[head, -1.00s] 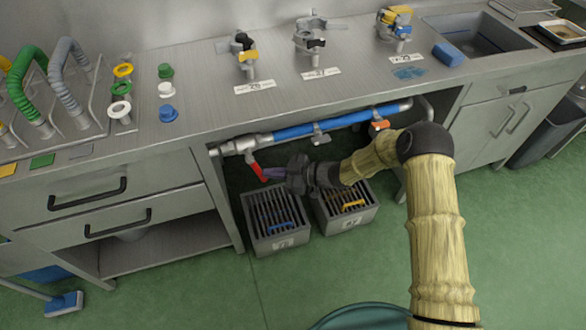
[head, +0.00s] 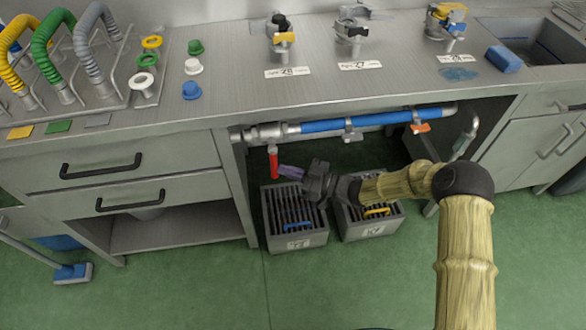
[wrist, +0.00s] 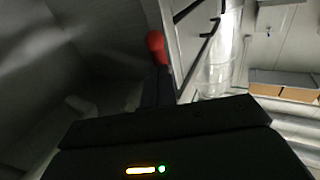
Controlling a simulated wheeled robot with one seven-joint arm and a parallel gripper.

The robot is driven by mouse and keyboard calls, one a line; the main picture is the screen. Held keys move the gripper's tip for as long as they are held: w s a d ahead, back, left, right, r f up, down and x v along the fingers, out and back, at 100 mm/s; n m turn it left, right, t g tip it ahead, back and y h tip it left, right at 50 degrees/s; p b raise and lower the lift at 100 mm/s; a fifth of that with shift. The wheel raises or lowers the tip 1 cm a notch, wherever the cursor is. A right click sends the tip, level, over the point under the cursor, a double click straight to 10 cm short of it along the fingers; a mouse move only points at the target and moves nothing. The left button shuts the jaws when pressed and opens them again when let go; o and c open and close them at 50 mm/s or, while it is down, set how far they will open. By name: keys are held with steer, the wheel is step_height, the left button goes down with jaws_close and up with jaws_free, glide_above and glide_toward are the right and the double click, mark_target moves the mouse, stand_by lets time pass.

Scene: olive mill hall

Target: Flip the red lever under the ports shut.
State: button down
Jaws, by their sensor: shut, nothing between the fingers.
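The red lever (head: 273,163) hangs nearly straight down from the grey valve at the left end of the blue pipe (head: 330,126), under the counter front. It lies across the pipe's line. My gripper (head: 288,172), with purplish fingers, is shut and empty just right of the lever's lower part. I cannot tell whether the fingertips touch it. In the wrist view the lever's red end (wrist: 156,42) shows just beyond the dark fingers. The ports (head: 280,40) stand on the counter above.
Two grey slatted crates (head: 297,241) (head: 369,231) stand on the floor below my gripper. An orange handle (head: 420,128) sits further right on the pipe. The drawer cabinet (head: 125,170) closes off the left side. Green floor in front is clear.

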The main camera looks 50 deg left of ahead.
steer(key=shift+s+r, duration=0.1)
stand_by(0.3)
steer(key=v, duration=1.4)
steer(key=shift+r+p, duration=0.3)
steer(key=shift+p, duration=0.15)
